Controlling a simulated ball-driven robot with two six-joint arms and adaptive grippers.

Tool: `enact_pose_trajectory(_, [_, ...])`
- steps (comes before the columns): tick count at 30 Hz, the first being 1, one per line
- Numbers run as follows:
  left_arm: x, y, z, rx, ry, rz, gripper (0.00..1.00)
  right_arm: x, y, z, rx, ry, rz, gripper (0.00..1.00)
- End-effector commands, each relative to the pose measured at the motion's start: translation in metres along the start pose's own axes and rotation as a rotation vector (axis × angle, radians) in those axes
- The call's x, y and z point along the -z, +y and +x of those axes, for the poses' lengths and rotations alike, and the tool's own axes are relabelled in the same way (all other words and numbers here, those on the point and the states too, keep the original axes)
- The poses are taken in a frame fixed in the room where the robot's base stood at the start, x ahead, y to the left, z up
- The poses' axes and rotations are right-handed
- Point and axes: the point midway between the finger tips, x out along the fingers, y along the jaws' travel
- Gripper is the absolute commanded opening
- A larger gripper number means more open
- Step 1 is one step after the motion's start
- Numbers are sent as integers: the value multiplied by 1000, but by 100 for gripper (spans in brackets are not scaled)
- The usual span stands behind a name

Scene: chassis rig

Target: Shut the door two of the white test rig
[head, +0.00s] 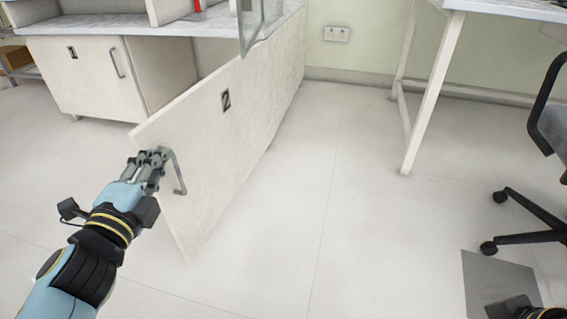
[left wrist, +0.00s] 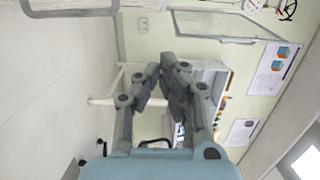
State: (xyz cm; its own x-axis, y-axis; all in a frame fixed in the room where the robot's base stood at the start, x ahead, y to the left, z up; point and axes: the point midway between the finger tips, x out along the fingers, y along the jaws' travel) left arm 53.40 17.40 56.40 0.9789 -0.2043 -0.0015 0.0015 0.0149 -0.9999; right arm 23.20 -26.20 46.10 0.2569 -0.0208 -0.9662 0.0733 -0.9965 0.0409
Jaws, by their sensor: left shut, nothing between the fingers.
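Door two (head: 235,130) is a white panel marked "2". It stands swung open, out from the white test rig (head: 165,62), with its far end by the wall. Its grey bar handle (head: 179,172) is near its free edge. My left gripper (head: 155,156) is at that edge, just left of the handle. Its fingers are together and hold nothing; I cannot tell whether they touch the door. In the left wrist view the closed fingertips (left wrist: 172,66) are at the centre, and a grey bar, seemingly the handle (left wrist: 70,12), shows at top left. Only part of my right wrist shows, at bottom right.
Door one (head: 80,75), marked "1", looks shut at the left. A glass panel (head: 251,25) hangs above door two. A white table leg (head: 430,95) and a black office chair (head: 535,190) stand right. The floor (head: 330,220) between is clear.

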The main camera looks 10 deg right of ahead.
Motion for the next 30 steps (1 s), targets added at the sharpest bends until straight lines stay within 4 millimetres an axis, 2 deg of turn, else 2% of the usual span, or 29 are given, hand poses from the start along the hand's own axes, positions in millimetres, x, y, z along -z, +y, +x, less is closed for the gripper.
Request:
enact_pose_trajectory(1, [0,13,2,-1,-2,-6,0,-10,-1,12,2,-17,-1,54])
enact_pose_trajectory(3, [1,18,5,1,-3,-10,0,-19,-2,18,3,-34,-2,54])
enact_pose_trajectory(10, [0,15,22,7,-4,-11,0,-21,-2,18,4,-37,-2,54])
enact_pose_trajectory(23, [0,17,110,4,-4,-13,0,-10,-6,6,15,1,-3,54])
enact_pose_trajectory(27, [-23,17,113,3,-4,-8,0,-7,-8,2,17,11,-3,54])
enact_pose_trajectory(30, [-32,17,115,3,-4,-11,0,-6,-8,0,19,16,-3,54])
